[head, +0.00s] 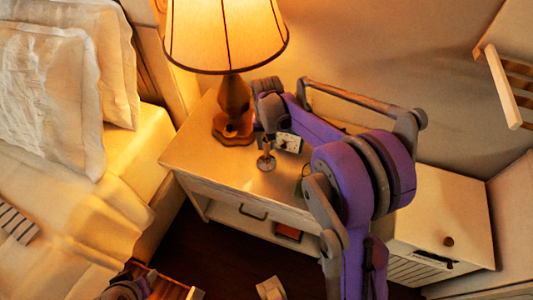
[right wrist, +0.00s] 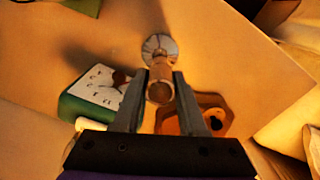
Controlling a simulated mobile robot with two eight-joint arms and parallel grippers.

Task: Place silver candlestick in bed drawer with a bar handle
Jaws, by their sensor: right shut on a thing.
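The silver candlestick (head: 266,162) stands upright on the nightstand (head: 205,150), right of the lamp, its round base low on the top. My right gripper (head: 268,138) reaches down over it from behind my purple arm. In the right wrist view the two fingers close on the candlestick stem (right wrist: 160,90), with its round base (right wrist: 158,47) beyond. At the bottom left of the head view, an open wooden drawer (head: 170,284) shows beside the bed; its handle cannot be made out. A dark purple part there seems to be my left arm's end (head: 125,289), cut off by the frame.
A lit lamp (head: 233,110) stands close left of the candlestick. A small clock (head: 289,142) lies close right, its green case (right wrist: 80,103) showing in the wrist view. The nightstand front has a bar handle (head: 253,213). The bed (head: 60,205) fills the left.

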